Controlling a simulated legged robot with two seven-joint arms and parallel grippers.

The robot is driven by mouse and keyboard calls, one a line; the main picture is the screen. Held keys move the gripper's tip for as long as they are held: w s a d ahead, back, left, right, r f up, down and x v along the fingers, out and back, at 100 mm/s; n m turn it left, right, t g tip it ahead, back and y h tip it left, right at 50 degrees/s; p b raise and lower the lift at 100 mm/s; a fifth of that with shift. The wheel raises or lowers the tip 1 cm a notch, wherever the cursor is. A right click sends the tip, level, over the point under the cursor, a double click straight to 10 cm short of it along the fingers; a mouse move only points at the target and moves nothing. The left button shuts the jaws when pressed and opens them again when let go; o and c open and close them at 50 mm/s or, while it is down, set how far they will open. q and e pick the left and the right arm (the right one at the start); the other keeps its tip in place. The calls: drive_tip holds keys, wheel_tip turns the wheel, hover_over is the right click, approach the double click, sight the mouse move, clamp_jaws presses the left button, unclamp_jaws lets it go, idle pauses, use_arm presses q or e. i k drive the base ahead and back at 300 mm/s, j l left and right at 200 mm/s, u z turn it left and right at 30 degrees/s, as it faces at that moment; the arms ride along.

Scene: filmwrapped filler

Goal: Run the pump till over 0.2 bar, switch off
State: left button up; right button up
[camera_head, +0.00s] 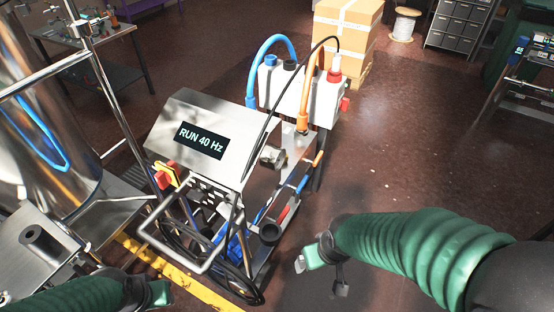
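The pump cart stands in the middle, with a steel control box (190,110) on top. Its display (201,140) reads "RUN 40 Hz". A red rotary switch (166,177) on a yellow plate sits at the box's left side; I cannot tell its position. A round metal fitting (270,157) shows right of the box; no pressure reading is legible. My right gripper (321,276) is open and empty over the floor, right of the cart and apart from it. My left gripper (160,293) is at the bottom edge, below the cart's handle; its fingers are too unclear to judge.
A large steel tank (40,140) stands at left. Blue (272,42) and orange (301,85) hoses and a black cable arch over the cart. Cardboard boxes (347,30) stand behind. A yellow floor line (185,281) passes the cart. The floor at right is mostly clear.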

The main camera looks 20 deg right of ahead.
sight(163, 179)
drive_tip(key=k+j+u, duration=0.1)
drive_tip(key=j, duration=0.8)
drive_tip(key=k+j+u, duration=0.1)
drive_tip(key=j, duration=0.75)
drive_tip(key=k+j, duration=0.1)
drive_tip(key=j, duration=0.8)
drive_tip(key=k+u, duration=0.05)
